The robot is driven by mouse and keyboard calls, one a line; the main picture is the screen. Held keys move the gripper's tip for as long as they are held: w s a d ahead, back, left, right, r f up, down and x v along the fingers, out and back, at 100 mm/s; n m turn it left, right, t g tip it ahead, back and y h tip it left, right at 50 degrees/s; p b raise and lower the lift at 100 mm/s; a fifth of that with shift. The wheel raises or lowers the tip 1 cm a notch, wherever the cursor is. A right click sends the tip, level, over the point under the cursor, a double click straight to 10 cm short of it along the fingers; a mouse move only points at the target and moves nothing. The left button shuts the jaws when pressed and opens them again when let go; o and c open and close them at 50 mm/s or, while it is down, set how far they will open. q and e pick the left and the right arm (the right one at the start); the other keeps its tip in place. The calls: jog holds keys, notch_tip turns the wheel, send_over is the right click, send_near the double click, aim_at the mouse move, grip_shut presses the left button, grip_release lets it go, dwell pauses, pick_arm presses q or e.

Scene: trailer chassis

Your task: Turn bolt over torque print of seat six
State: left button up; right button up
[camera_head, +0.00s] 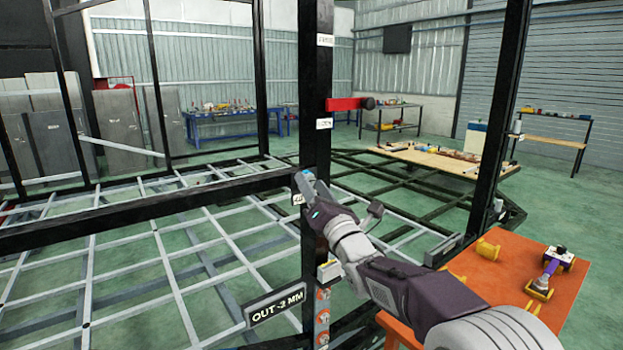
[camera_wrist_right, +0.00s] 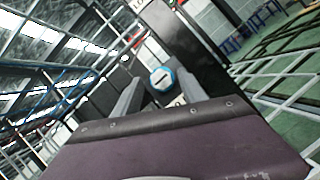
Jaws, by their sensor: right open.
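My right gripper (camera_head: 308,188) reaches up to the black upright post (camera_head: 314,80) near a joint with a horizontal black beam. In the right wrist view its two grey fingers (camera_wrist_right: 158,92) are open, with a round blue bolt head (camera_wrist_right: 162,78) showing between their tips. The bolt head has a dark slot-like mark and a pale rim. I cannot tell whether the fingers touch it. A white label (camera_head: 298,199) is beside the gripper, partly hidden. Its print is too small to read surely. My left gripper is not in view.
An orange table (camera_head: 500,290) stands right, holding a yellow-and-purple tool (camera_head: 552,266). Grey chassis bars spread left.

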jog(key=shift+w+a+r, duration=0.1)
jog(key=shift+w+a, duration=0.05)
jog(key=shift+w, duration=0.45)
jog(key=shift+s, duration=0.1)
grip_shut()
